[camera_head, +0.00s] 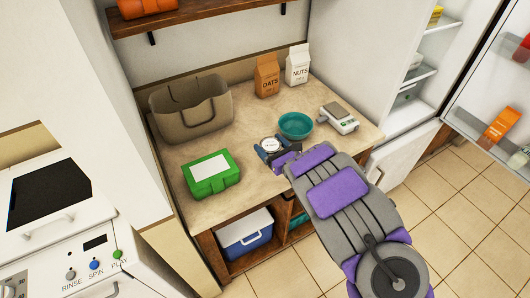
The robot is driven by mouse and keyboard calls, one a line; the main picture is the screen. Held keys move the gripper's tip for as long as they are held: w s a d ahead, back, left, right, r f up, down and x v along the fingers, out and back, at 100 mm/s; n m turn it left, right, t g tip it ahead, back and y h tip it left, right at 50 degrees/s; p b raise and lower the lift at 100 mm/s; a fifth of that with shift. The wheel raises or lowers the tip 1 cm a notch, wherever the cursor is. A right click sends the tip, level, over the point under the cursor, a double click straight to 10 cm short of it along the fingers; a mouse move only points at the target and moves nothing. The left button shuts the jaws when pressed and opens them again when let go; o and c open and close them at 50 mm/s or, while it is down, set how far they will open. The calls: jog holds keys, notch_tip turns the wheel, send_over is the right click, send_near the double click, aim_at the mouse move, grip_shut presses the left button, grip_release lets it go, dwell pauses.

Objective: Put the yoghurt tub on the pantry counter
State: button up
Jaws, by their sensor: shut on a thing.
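The yoghurt tub (269,144), with a round white lid, is between the jaws of my gripper (274,151). My gripper is shut on it over the right middle part of the pantry counter (248,113). The arm reaches in from the lower right. The tub's lower part is hidden by the jaws, so I cannot tell whether it touches the counter.
A teal bowl (295,126) stands close right of the tub, with a kitchen scale (339,118) beyond. Oats (267,77) and nuts (298,65) bags stand behind. A green box (211,174) and brown basket (185,112) are left. An open fridge (407,117) is right.

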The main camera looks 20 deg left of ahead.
jog(key=shift+s+a, duration=0.15)
jog(key=shift+a, duration=0.75)
jog(key=f, duration=0.1)
jog(key=d+f+b, duration=0.1)
jog(key=f, duration=0.1)
jog(key=shift+d, duration=0.1)
jog(key=shift+f, duration=0.15)
jog(key=shift+a, duration=0.55)
jog(key=o, duration=0.8)
jog(key=shift+a+f, duration=0.15)
jog(key=shift+a, duration=0.1)
jog(key=shift+o, duration=0.9)
jog(key=shift+d, duration=0.65)
jog(key=v, duration=0.9)
jog(key=shift+s+d+p, duration=0.1)
jog(key=shift+d+p, duration=0.1)
jog(key=shift+p, duration=0.15)
jog(key=shift+b+v, duration=0.4)
jog(key=shift+v, duration=0.5)
jog(key=shift+s+a, duration=0.1)
jog(key=shift+s, duration=0.15)
